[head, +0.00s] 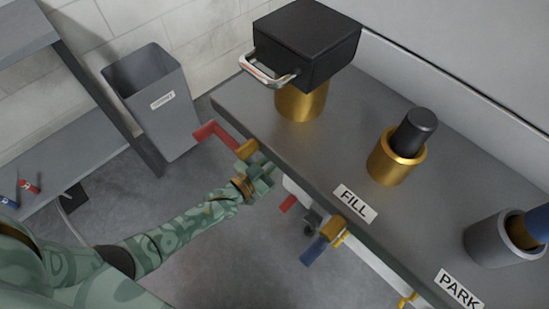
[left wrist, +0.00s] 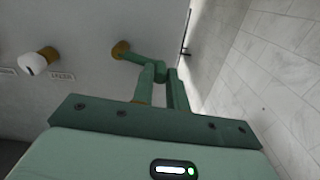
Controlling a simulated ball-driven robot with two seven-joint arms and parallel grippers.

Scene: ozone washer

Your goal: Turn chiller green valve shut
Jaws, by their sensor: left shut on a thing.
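The green valve's lever (left wrist: 138,60) shows in the left wrist view, running from a round brass stem (left wrist: 121,49) on the grey wall to between my fingers. My left gripper (left wrist: 170,88) is shut on the lever's end. In the head view my left gripper (head: 262,180) is at the bench's front edge, beside a brass fitting (head: 246,150). The green lever is hard to tell from my green fingers there. My right gripper is in neither view.
A red handle (head: 218,132) sticks out close beyond my left gripper. A blue-handled valve (head: 318,249) is nearer along the bench front. The bench (head: 335,150) carries a black box (head: 310,45) and a brass cup (head: 390,165). A grey bin (head: 150,95) stands at the wall.

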